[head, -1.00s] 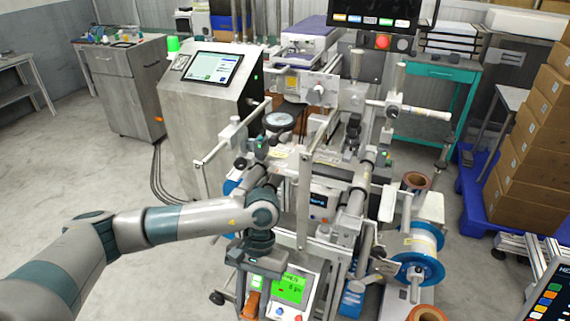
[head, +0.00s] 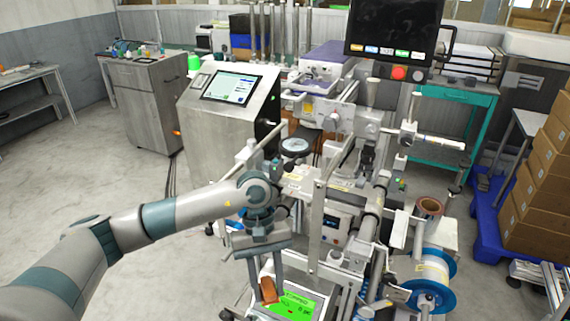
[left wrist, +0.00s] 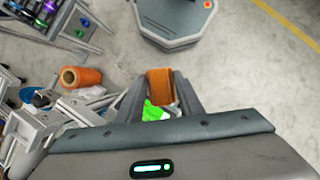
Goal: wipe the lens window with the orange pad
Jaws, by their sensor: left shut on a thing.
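My left gripper (head: 267,282) points down in front of the machine and is shut on the orange pad (head: 269,290). In the left wrist view the pad (left wrist: 161,86) sits between the two grey fingers. My right gripper is not in view.
The machine's rails and upright bars (head: 318,215) are close to the right of my left gripper. A console with a touchscreen (head: 231,87) stands behind. A blue-flanged reel (head: 433,272) and a brown roll (head: 429,206) are at right. The floor at left is clear.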

